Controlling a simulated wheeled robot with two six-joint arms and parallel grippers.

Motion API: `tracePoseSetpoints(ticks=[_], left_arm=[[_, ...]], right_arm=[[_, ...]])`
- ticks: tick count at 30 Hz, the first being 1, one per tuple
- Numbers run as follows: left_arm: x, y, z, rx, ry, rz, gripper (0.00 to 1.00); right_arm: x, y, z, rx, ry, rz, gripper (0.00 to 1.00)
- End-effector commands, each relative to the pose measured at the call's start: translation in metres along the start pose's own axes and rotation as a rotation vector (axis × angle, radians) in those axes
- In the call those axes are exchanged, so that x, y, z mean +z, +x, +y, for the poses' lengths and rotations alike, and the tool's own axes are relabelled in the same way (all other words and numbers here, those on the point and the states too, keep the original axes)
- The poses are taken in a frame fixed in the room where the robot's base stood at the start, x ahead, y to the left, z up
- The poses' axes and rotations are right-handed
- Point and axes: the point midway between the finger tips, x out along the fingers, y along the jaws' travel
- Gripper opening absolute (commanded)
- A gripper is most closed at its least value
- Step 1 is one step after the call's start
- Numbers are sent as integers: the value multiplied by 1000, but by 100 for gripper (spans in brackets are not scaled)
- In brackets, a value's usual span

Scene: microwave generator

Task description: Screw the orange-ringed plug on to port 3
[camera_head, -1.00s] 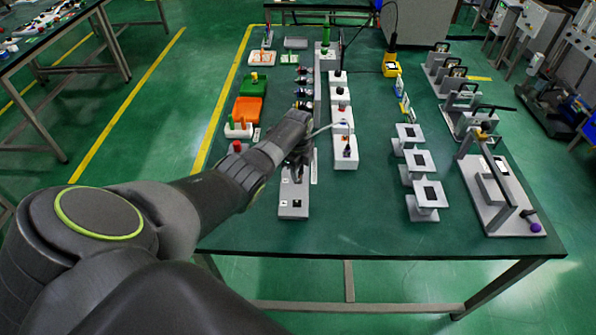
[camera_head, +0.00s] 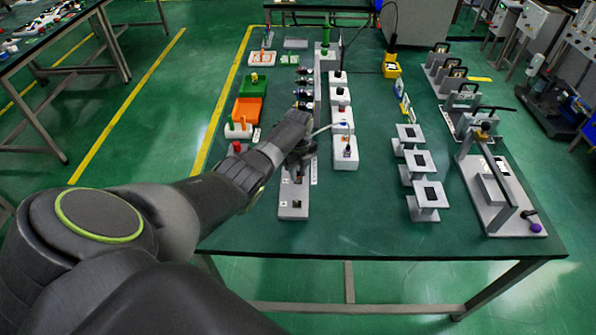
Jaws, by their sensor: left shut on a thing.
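My left gripper (camera_head: 297,167) is over the middle of the table, pointing down at the light grey block (camera_head: 293,207) in the near middle. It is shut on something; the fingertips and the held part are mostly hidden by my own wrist. A thin pale cable (camera_head: 327,128) runs from the gripper to the right, towards the white boxes. An orange ring on a plug cannot be made out, nor can the port numbers. Small dark marks show on the near part of the grey block. My right gripper is out of view.
A column of white boxes (camera_head: 344,165) stands just right of the gripper. Grey stands (camera_head: 425,190) and a lever fixture (camera_head: 515,222) are further right. Green and orange trays (camera_head: 245,109) lie left. The near table strip is clear.

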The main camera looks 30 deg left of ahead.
Motion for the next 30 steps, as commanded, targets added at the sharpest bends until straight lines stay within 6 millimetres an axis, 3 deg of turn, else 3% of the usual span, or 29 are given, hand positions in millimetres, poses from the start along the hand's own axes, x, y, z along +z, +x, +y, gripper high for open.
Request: tracePoseSetpoints(ticks=[5, 6, 10, 21, 30], left_arm=[[0, 0, 0, -1, 0, 0, 0], [0, 0, 0, -1, 0, 0, 28], [0, 0, 0, -1, -1, 0, 45], [0, -4, 0, -1, -1, 0, 45], [1, -44, -1, -4, 0, -3, 45]], right_arm=[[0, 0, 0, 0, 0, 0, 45], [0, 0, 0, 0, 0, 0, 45], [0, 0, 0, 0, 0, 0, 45], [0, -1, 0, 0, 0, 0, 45], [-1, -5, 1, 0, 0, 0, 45]])
